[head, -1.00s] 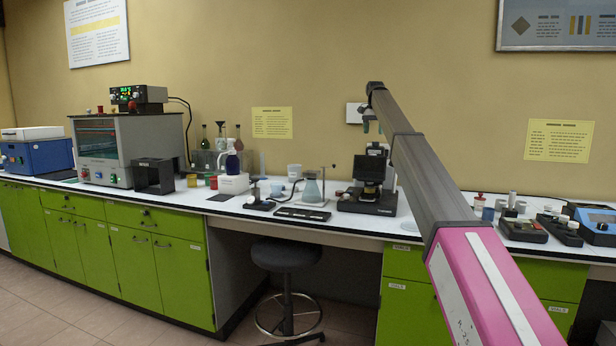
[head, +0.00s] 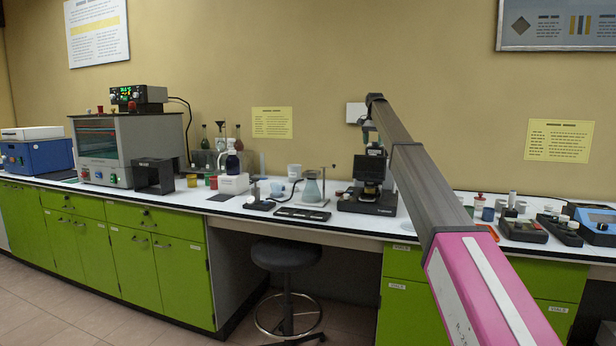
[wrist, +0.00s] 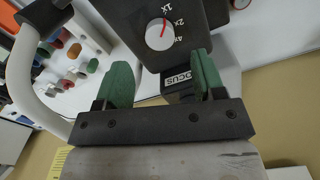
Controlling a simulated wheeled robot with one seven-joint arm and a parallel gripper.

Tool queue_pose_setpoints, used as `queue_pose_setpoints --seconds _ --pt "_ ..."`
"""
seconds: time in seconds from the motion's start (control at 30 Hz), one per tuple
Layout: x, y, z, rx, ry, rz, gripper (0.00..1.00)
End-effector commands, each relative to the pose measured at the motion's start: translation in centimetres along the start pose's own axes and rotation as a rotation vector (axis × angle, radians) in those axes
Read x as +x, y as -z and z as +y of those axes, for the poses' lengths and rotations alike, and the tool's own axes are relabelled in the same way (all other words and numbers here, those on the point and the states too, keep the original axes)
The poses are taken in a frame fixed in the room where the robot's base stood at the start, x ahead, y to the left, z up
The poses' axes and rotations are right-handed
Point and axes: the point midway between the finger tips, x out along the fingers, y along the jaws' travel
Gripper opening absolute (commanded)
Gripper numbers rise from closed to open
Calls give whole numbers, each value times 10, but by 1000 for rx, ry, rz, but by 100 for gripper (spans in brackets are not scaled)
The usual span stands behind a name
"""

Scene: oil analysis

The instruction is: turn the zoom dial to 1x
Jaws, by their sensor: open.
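The zoom dial (wrist: 159,34) is a round white knob with a red mark, on a dark panel (wrist: 195,12) with the labels 1x, 2x and 4x beside it. The red mark leans toward the upper labels; I cannot tell its exact setting. My gripper (wrist: 162,65) is open and empty in the wrist view, its green fingers apart with the dial beyond their tips, not touching it. In the head view my gripper (head: 367,135) hangs above the black microscope (head: 368,190). The dial is too small to make out there.
A black block marked FOCUS (wrist: 183,87) lies between the fingers in the wrist view. On the bench, a flask on a stand (head: 311,190) is left of the microscope, and a dark flat tray (head: 302,213) lies in front. Small instruments (head: 522,230) stand to the right.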

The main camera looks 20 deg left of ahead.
Motion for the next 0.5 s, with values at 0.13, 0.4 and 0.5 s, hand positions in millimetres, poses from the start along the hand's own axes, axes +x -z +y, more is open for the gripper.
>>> queue_pose_setpoints --seconds 0.13,0.4,0.5 --pt "-28 1 -1 0 1 1 63" --pt "-35 -15 -14 -10 10 13 63" --pt "-26 -26 -26 -17 18 25 63"
